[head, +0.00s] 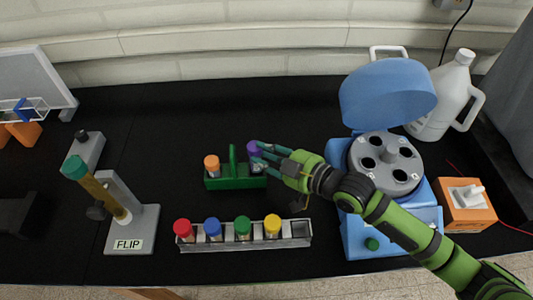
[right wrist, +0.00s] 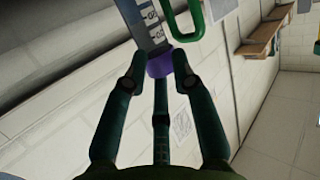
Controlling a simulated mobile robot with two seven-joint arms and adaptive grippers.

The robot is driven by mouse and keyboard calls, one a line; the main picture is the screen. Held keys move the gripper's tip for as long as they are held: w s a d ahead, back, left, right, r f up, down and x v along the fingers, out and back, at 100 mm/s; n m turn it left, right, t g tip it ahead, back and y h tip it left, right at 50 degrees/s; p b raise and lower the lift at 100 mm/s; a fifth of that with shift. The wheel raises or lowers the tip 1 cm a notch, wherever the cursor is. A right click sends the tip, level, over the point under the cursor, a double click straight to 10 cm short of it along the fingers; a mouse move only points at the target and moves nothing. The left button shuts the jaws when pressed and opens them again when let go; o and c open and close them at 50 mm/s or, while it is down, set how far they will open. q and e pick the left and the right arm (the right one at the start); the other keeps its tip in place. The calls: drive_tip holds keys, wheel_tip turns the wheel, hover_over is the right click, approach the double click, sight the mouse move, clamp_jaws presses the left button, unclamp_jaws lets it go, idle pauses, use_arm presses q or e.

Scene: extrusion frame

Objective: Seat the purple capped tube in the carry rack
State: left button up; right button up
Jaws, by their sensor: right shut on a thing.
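The purple capped tube (head: 254,147) is upright over the right end of the green carry rack (head: 236,183). Its cap sits a little higher than the orange cap (head: 211,162) of the tube in the rack's left end. The fingers partly hide the tube, and I cannot tell how deep its lower end is in the rack. My right gripper (head: 266,154) reaches in from the right and is shut on this tube. In the right wrist view the purple cap (right wrist: 160,65) is between the fingers, beside the rack's green handle (right wrist: 185,22). My left gripper is not in view.
A grey rack (head: 300,240) with red, blue, green and yellow capped tubes stands in front. A blue centrifuge (head: 388,95) with its lid up is at the right. A FLIP stand (head: 145,225) holding a tilted green capped tube is at the left. Bench behind the carry rack is clear.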

idle(0.3)
idle(1.2)
drive_tip(key=shift+f+b, duration=1.4)
drive_tip(key=shift+f, duration=0.4)
drive_tip(key=shift+f, duration=0.4)
drive_tip(key=o, duration=1)
drive_tip(key=shift+s+d+f, duration=0.1)
drive_tip(key=shift+s, duration=0.05)
